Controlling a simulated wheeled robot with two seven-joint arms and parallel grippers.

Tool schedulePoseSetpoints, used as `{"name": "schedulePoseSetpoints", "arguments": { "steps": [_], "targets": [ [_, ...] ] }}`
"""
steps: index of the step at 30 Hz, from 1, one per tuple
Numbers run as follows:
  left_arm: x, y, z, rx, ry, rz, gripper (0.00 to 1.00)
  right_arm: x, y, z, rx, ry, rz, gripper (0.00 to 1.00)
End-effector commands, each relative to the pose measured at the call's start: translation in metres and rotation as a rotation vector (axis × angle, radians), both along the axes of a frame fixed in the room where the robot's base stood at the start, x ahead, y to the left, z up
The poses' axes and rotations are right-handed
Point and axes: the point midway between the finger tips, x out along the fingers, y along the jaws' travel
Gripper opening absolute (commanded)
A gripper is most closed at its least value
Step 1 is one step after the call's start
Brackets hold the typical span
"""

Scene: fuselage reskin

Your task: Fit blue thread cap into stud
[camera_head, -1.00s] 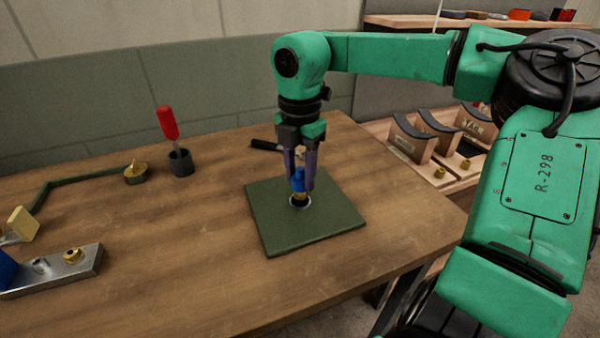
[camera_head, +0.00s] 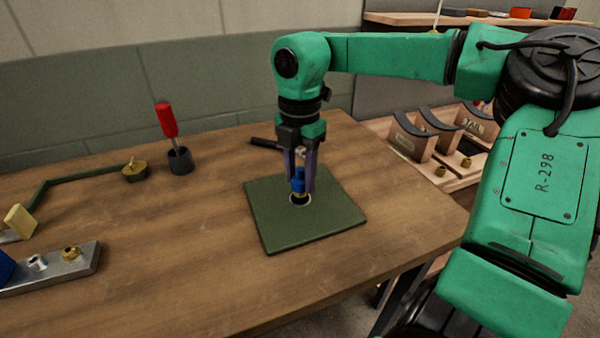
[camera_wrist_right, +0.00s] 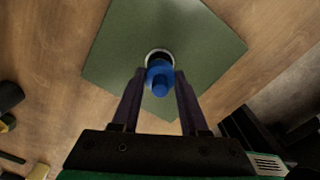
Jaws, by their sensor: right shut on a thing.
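The blue thread cap (camera_head: 298,182) is held between the fingers of my right gripper (camera_head: 300,178), above the green mat. In the right wrist view the cap (camera_wrist_right: 159,76) sits between the two fingertips. Directly below it is a round, light-rimmed dark opening (camera_head: 300,201) in the mat, with a brass-coloured part just under the cap. I cannot tell which thing is the stud, or whether the cap touches the ring. My left gripper is not in view.
The green mat (camera_head: 335,215) lies on the wooden table (camera_head: 180,270). A red-handled tool stands in a dark cup (camera_head: 180,161) to the left. A metal bar (camera_head: 55,275) with fittings lies front left. A dark-handled tool (camera_head: 264,143) lies behind the mat. Bare table surrounds the mat.

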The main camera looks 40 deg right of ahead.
Motion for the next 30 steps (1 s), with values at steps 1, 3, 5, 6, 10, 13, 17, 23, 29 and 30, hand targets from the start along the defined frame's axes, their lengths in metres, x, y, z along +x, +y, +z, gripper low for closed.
{"name": "schedulePoseSetpoints", "arguments": {
  "steps": [1,3,5,6,10,13,17,23,29,30],
  "targets": [
    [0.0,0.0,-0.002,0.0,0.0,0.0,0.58,0.0,0.0,-0.002,0.0,0.0,0.0,0.0],
    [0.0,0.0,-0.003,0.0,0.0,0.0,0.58,0.0,0.0,-0.003,0.0,0.0,0.0,0.0],
    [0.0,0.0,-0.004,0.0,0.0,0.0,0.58,0.0,0.0,-0.005,0.0,0.0,0.0,0.0],
    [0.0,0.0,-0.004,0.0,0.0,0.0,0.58,0.0,0.0,-0.005,0.0,0.0,0.0,0.0],
    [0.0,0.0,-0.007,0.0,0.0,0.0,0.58,0.0,0.0,-0.008,0.0,0.0,0.0,0.0],
    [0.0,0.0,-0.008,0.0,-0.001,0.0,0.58,0.0,0.0,-0.01,0.0,0.0,0.0,0.0],
    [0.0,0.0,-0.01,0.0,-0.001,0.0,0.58,0.0,0.0,-0.013,0.0,0.0,0.0,0.0],
    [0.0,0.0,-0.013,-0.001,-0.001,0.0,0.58,0.0,0.0,-0.017,0.0,0.0,0.0,0.0],
    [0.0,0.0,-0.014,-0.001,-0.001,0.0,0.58,0.0,0.0,-0.017,0.0,0.0,0.0,0.79],
    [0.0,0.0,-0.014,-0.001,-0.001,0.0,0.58,0.0,0.0,-0.017,0.0,0.0,0.0,0.79]
  ]
}}
